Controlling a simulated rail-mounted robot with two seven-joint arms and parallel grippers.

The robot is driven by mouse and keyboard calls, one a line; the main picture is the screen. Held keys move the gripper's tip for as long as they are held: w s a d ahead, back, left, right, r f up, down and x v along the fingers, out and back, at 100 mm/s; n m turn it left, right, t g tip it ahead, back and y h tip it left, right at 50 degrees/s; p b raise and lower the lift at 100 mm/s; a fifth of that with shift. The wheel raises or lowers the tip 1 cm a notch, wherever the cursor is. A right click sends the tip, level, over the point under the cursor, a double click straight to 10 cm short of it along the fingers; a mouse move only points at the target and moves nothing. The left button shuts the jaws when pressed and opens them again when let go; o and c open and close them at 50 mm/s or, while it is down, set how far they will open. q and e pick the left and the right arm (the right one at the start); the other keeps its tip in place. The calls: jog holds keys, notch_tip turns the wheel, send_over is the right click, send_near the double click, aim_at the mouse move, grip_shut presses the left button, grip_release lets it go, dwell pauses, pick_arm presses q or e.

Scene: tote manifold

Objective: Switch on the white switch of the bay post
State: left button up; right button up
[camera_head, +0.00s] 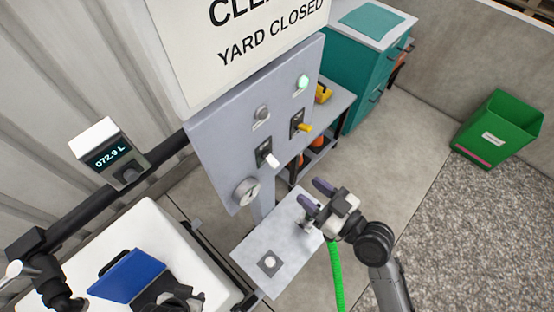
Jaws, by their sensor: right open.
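The bay post is a grey panel (222,135) standing below a sign. Its white switch (271,160) has a white lever on a black plate, sticking out from the lower middle of the panel. I cannot tell from the lever alone whether it is on or off. My right gripper (315,196) is open, its two purple fingertips apart and nothing visible between them. It is to the right of and below the white switch, apart from it, above a metal plate. I cannot make out my left gripper.
The post also has a yellow-lever switch (304,127), a lit green lamp (302,82), an unlit lamp (262,112) and a gauge (246,191). A metal plate (255,250) and green hose (336,275) are below. A white tote (145,215) is left; a green bin (500,125) is right.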

aim_at(276, 165)
jog(key=x, duration=1.1)
jog(key=shift+s+a+f+p, duration=0.1)
jog(key=shift+p, duration=0.3)
jog(key=shift+c, duration=0.2)
grip_shut()
